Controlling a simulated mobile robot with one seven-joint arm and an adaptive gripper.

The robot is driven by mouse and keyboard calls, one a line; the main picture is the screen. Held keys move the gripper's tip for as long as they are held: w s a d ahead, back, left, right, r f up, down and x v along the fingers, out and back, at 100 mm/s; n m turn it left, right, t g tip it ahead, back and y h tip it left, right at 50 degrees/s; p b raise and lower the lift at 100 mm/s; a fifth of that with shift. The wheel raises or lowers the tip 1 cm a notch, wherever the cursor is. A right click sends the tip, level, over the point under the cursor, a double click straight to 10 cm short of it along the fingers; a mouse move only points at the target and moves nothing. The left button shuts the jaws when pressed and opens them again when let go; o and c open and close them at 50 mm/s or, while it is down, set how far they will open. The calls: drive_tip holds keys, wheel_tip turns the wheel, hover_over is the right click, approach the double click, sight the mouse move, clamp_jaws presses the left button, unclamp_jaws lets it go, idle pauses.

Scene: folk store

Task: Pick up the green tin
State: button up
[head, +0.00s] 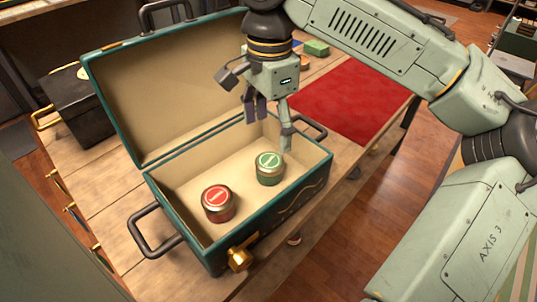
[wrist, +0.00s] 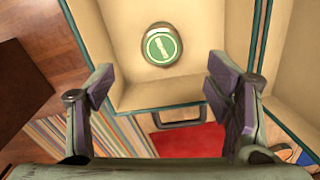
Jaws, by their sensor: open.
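The green tin (head: 269,168) stands upright in the right part of an open teal case (head: 166,207) with a cream lining. It has a round green lid with a pale mark, and the lid also shows at the top middle of the wrist view (wrist: 162,45). A red tin (head: 218,203) stands in the same case, to the left and nearer. My gripper (head: 270,132) is open and empty above the case, behind and above the green tin. In the wrist view my gripper (wrist: 162,90) has its fingers wide apart, with the tin beyond their tips.
The case's raised lid (head: 165,90) stands behind on the left. A red cloth (head: 352,98) lies on the wooden table (head: 110,205) to the right. A green block (head: 316,47) is at the back, and a dark box (head: 78,105) is at the left.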

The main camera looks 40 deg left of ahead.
sight(269, 160)
wheel_tip(269, 160, down, 5)
drive_tip(key=shift+s+d+r, duration=0.1)
drive_tip(key=shift+r, duration=0.05)
drive_tip(key=shift+w+a+f+p, duration=0.1)
drive_tip(key=shift+f+p, duration=0.3)
drive_tip(key=shift+f, duration=1.05)
drive_tip(key=shift+w+a+f+p, duration=0.1)
drive_tip(key=shift+f+p, duration=0.25)
drive_tip(key=shift+f, duration=1.05)
drive_tip(key=c, duration=1.3)
